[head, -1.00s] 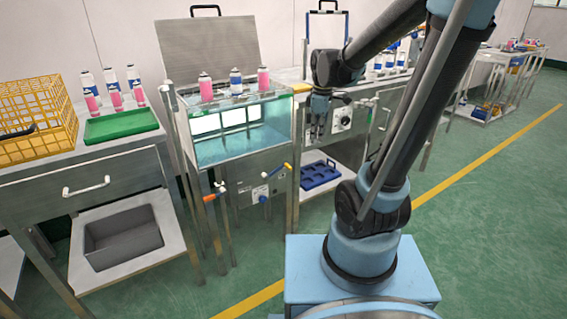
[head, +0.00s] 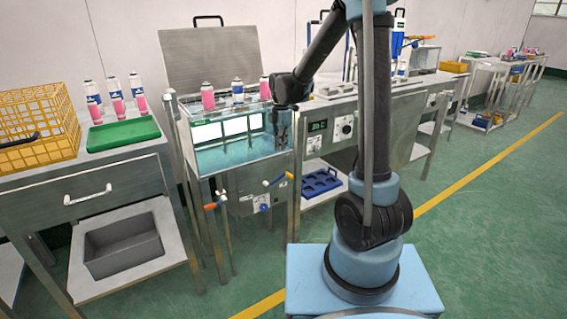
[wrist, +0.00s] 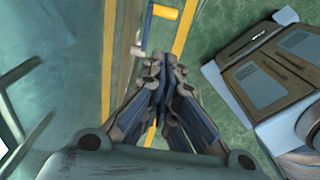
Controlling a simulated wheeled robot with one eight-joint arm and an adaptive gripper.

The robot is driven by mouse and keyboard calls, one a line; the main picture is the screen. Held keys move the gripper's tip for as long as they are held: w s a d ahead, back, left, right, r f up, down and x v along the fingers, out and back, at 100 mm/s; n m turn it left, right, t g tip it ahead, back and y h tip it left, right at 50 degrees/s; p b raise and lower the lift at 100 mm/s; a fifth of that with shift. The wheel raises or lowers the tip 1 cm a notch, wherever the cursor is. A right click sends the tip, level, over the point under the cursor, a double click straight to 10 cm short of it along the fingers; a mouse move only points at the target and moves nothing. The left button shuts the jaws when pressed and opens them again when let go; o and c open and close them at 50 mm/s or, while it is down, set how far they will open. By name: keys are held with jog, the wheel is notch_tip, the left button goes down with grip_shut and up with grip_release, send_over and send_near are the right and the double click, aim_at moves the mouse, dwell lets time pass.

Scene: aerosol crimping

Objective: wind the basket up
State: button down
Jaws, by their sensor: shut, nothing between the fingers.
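A glass-walled water bath (head: 207,161) with a steel frame stands in the middle of the head view. Several cans, such as a pink one (head: 208,97) and a white-and-blue one (head: 238,90), stand in a row at its top. I cannot make out the basket itself. My gripper (head: 280,143) is at the bath's right end, above the crank. Its fingers (wrist: 160,65) are shut and empty, apart from the handle.
An orange-handled valve (head: 214,205) sits at the bath's lower left. A bench with a yellow crate (head: 40,110) and a green tray (head: 122,135) stands at left. A control panel (head: 318,126) is right of my gripper. The green floor in front is clear.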

jog(key=shift+w+d+f, duration=0.2)
jog(key=shift+d+f, duration=0.1)
jog(key=shift+f, duration=1.85)
jog(key=shift+w+d+f, duration=0.2)
jog(key=shift+d+f, duration=0.1)
jog(key=shift+f, duration=1.85)
jog(key=shift+w+d+f, duration=0.2)
jog(key=shift+d+f, duration=0.1)
jog(key=shift+f, duration=1.85)
jog(key=shift+f, duration=0.1)
